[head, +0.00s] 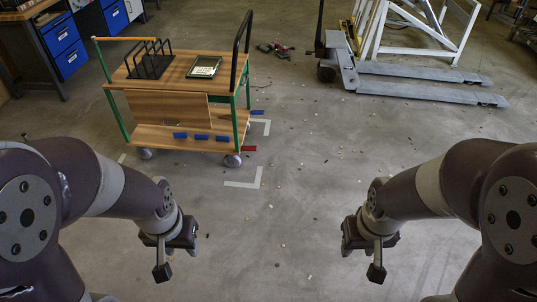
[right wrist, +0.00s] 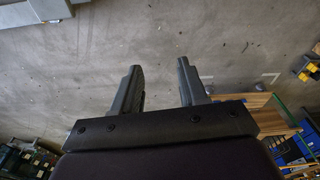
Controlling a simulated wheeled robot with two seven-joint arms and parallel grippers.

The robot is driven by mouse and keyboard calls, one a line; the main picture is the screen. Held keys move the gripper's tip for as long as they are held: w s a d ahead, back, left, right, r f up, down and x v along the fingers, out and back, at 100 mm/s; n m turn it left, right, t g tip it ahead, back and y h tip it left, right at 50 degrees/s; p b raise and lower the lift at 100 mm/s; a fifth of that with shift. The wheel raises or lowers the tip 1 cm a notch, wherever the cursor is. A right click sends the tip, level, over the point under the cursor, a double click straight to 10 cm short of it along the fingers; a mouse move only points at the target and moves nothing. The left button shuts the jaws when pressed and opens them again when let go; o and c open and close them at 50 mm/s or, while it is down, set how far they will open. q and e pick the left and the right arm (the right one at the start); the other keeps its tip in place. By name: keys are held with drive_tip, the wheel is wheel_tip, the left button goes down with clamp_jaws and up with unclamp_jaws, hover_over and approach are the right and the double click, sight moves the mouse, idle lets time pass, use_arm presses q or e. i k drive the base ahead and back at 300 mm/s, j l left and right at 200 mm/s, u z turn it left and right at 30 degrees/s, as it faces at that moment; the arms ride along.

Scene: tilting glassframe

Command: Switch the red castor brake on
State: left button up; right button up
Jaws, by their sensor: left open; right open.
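A cart (head: 190,68) with a green frame and two wooden decks stands at the upper left of the head view. A small red piece (head: 249,148), likely the red castor brake, sticks out at its near right corner, just above the castor (head: 233,160). Whether it is on or off is too small to tell. My left gripper (head: 168,252) is open and empty, nearer than the cart and below it in the picture. My right gripper (head: 372,252) is open and empty, well right of the cart; its two parted fingers show in the right wrist view (right wrist: 160,85).
A blue piece (head: 257,112) sticks out at the cart's right side; several blue pieces (head: 201,136) line its lower deck. A black rack (head: 150,60) and a green-framed item (head: 204,67) sit on top. A pallet jack (head: 420,80) stands upper right. The middle floor is free apart from small debris.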

sight(243, 149)
drive_tip(key=i+l+u, duration=0.3)
drive_tip(key=l+u, duration=0.15)
drive_tip(key=l, duration=0.15)
drive_tip(key=i+l+u, duration=0.1)
drive_tip(key=i+u, duration=0.2)
drive_tip(key=i+l+u, duration=0.3)
drive_tip(key=i, duration=0.2)
drive_tip(key=i+l+u, duration=0.4)
drive_tip(key=i+l, duration=1.35)
drive_tip(key=i, duration=0.1)
